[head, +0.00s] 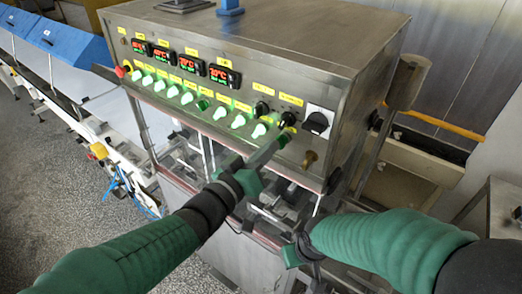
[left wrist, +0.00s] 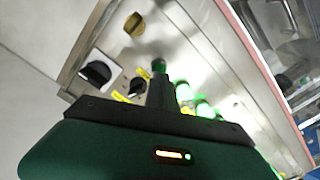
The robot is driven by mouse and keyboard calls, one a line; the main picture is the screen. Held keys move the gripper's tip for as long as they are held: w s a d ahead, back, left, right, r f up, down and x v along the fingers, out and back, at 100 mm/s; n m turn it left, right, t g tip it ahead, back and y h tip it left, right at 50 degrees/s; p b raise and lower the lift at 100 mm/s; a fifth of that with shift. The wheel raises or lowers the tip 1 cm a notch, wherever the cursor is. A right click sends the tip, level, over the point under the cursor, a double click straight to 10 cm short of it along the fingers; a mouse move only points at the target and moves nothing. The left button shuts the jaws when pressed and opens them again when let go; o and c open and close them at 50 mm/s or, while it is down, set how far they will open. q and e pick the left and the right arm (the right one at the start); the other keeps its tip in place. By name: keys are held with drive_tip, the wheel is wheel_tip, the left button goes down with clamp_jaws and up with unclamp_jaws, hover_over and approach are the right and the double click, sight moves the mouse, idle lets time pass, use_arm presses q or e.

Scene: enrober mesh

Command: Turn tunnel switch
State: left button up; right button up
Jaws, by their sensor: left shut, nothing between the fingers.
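The steel control panel (head: 215,112) carries a row of switches under small yellow labels that I cannot read. Several switches are lit green (head: 238,121). Two black knobs (head: 287,118) sit to their right, with a large black rotary switch (head: 318,122) on a pale plate at the far right. I cannot tell which one is the tunnel switch. My left gripper (head: 272,151) is shut and empty, its tips close to a dark green switch (head: 283,140) low on the panel. In the left wrist view, the fingers (left wrist: 158,72) hide part of the panel. My right gripper (head: 296,254) is lower, its fingers unclear.
Red-lit temperature displays (head: 192,64) line the panel's upper left. A red button (head: 121,71) is at its left end. A brass-coloured knob (head: 310,158) sits below the rotary switch. A conveyor with blue covers (head: 75,45) runs on the left. Machine parts lie open beneath the panel.

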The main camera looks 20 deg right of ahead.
use_arm(q)
drive_tip(key=o, duration=0.4)
drive_tip(key=shift+s+d+f, duration=0.2)
drive_tip(key=shift+s+d, duration=0.25)
drive_tip(key=shift+s, duration=0.05)
drive_tip(key=shift+s+d, duration=0.2)
drive_tip(key=shift+w+a, duration=0.25)
drive_tip(key=shift+d, duration=0.1)
